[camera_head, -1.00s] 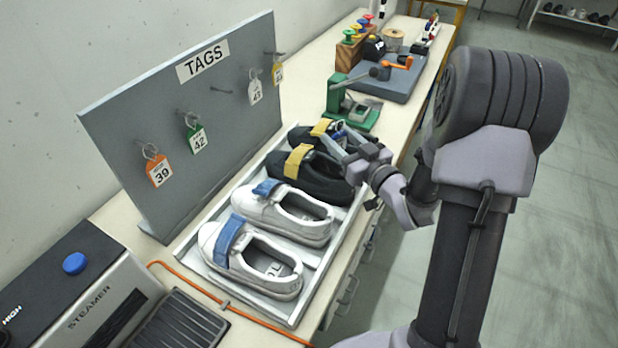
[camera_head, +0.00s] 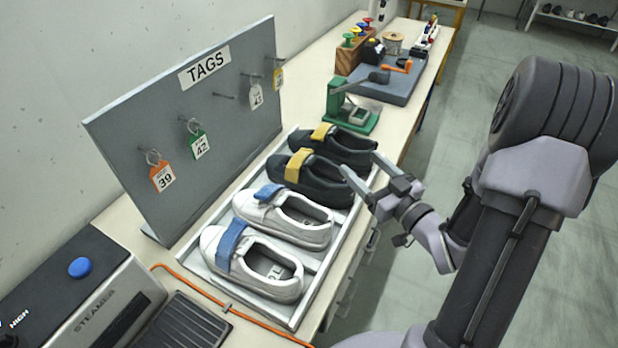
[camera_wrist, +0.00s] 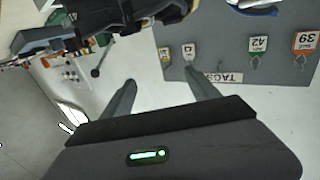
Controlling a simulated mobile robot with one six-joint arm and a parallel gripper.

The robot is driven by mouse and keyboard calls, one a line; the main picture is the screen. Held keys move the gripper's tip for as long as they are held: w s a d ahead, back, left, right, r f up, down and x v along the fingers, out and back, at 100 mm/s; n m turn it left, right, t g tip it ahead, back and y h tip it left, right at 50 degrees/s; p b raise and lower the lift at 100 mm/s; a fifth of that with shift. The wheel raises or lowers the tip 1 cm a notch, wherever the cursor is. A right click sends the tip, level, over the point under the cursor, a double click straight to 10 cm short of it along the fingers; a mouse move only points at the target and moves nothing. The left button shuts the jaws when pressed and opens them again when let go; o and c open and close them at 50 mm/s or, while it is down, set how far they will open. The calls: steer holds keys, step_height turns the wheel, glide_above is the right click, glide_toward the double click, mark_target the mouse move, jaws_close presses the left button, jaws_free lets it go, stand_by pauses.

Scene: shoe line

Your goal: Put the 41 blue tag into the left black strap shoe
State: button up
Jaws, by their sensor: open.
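Two black shoes with yellow straps lie side by side on the rack, a far one (camera_head: 345,146) and a near one (camera_head: 313,181). I cannot tell which is the left one. My gripper (camera_head: 359,162) is open and looks empty, its fingertips by the heel ends of the black shoes. In the wrist view my open fingers (camera_wrist: 160,90) have nothing visible between them, with dark shoe parts at the top. One peg (camera_head: 224,96) on the tag board (camera_head: 190,170) is bare.
Orange 39 (camera_head: 162,176), green 42 (camera_head: 199,145), white 43 (camera_head: 256,97) and a yellow tag (camera_head: 278,78) hang on the board. Two white shoes with blue straps (camera_head: 252,262) lie nearer on the rack (camera_head: 222,291). A green press (camera_head: 352,115) stands behind. The aisle at right is clear.

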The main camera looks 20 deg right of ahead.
steer(key=p+v, duration=0.1)
steer(key=v, duration=0.6)
steer(key=shift+s, duration=0.3)
steer(key=shift+w, duration=0.1)
steer(key=w+d+r+m+g+h, duration=0.2)
steer(key=w+r+m+g+h, duration=0.3)
steer(key=h, duration=0.3)
steer(key=s+a+r+m+g+y, duration=0.1)
steer(key=s+a+r+g+y, duration=0.1)
steer(key=s+a, duration=0.7)
steer(key=s+a+r+m+g+y, duration=0.1)
steer(key=s+a+r+g+y, duration=0.2)
steer(key=s+a, duration=0.6)
steer(key=a+g, duration=0.1)
steer(key=a, duration=0.2)
steer(key=shift+s+a+r+g, duration=0.15)
steer(key=shift+a+r+g, duration=0.05)
steer(key=shift+a+g, duration=0.15)
